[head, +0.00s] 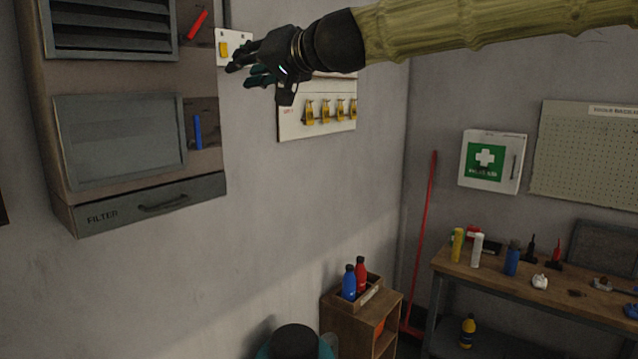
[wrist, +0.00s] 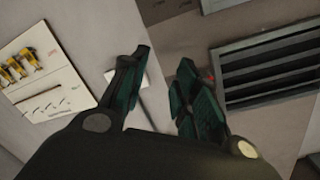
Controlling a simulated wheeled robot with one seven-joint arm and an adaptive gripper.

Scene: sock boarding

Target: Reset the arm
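My gripper (head: 252,70) is at the upper middle of the head view, at the end of my arm, which reaches in from the upper right. It is in front of the wall, close to a white switch plate with a yellow switch (head: 223,50). I cannot tell whether it touches the plate. In the wrist view the dark green fingers of my gripper (wrist: 163,82) stand apart with a gap between them and nothing held. Part of the white plate (wrist: 146,108) shows between the fingers.
A wall cabinet (head: 140,205) with red and blue handles is on the left. A board with yellow padlocks (head: 317,131) hangs behind my gripper. A small wooden cabinet (head: 345,322) holds two bottles. A workbench (head: 530,300) and first aid box (head: 493,160) are on the right.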

